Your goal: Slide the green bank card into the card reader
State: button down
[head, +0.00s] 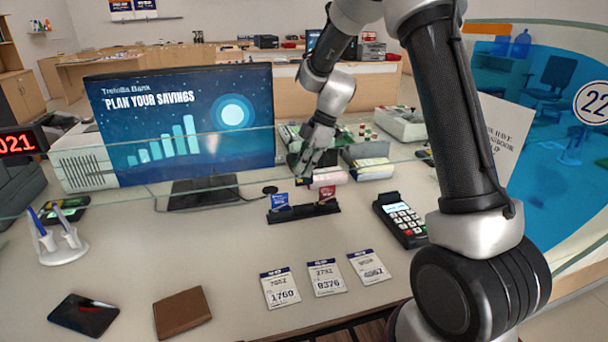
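The card reader (402,220) is a dark keypad terminal with a lit screen, lying on the counter right of centre. A black card holder (304,214) stands left of it, with a blue card (279,201) at its left end and a red card (327,195) at its right end. No card shows between them. I cannot make out the green bank card. My gripper (303,176) points down, above and behind the holder. Its fingertips are small and partly lost against the things behind, so I cannot tell whether they hold anything.
A glass pane edge (225,181) crosses above the counter. A monitor (190,125) stands at left. Rolls and boxes crowd behind my gripper.

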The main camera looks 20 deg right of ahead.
jog(key=shift+r, duration=0.15)
jog(key=shift+r, duration=2.1)
